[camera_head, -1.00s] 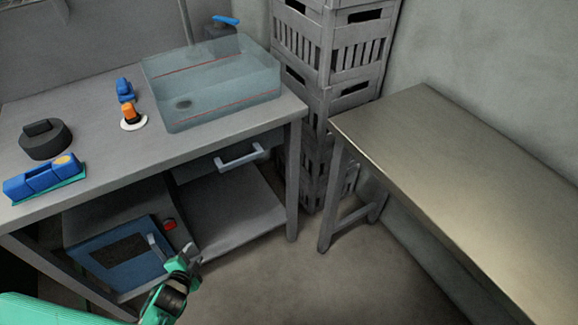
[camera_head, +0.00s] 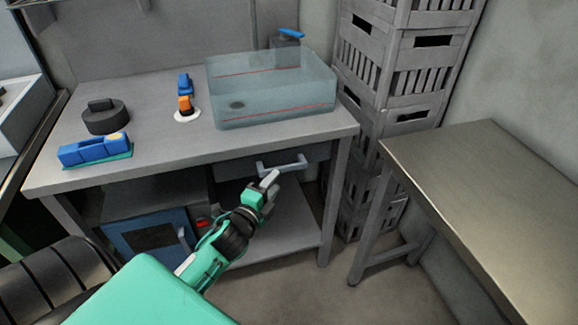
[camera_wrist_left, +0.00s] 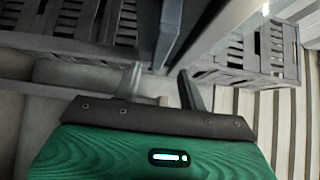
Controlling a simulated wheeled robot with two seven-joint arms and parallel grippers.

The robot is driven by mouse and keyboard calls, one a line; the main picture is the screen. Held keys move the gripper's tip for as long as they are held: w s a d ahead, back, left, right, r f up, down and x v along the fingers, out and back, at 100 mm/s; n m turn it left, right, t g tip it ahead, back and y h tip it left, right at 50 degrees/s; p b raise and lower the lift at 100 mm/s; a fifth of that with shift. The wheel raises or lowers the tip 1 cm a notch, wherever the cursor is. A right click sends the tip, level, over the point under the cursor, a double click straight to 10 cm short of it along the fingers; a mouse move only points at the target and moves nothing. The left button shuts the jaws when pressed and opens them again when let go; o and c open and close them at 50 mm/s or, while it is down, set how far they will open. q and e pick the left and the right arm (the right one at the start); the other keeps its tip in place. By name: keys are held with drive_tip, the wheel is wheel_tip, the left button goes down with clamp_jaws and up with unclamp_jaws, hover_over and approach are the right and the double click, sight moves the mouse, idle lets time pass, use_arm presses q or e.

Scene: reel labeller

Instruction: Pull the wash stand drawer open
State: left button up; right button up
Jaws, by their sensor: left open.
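The wash stand (camera_head: 175,152) is a grey table with a clear basin (camera_head: 270,105) on top. Its drawer (camera_head: 316,155) sits under the top at the right, with a pale bar handle (camera_head: 283,165); the front looks flush with the stand. My left gripper (camera_head: 269,181) is open and empty, just in front of and slightly below the handle in the head view. I cannot tell whether it touches the handle. In the left wrist view the two fingers (camera_wrist_left: 158,82) stand apart with nothing between them. My right gripper is not in view.
A blue-fronted box (camera_head: 150,236) stands on the lower shelf. Stacked grey crates (camera_head: 400,75) rise behind the stand's right end. A metal-topped bench (camera_head: 500,190) stands at the right. A black round object (camera_head: 106,120) and blue tools (camera_head: 93,150) lie on the top.

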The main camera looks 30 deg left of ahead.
sight(284, 171)
use_arm(q)
drive_tip(key=w, duration=0.8)
drive_tip(key=shift+w+a, duration=0.35)
drive_tip(key=shift+c, duration=0.2)
clamp_jaws()
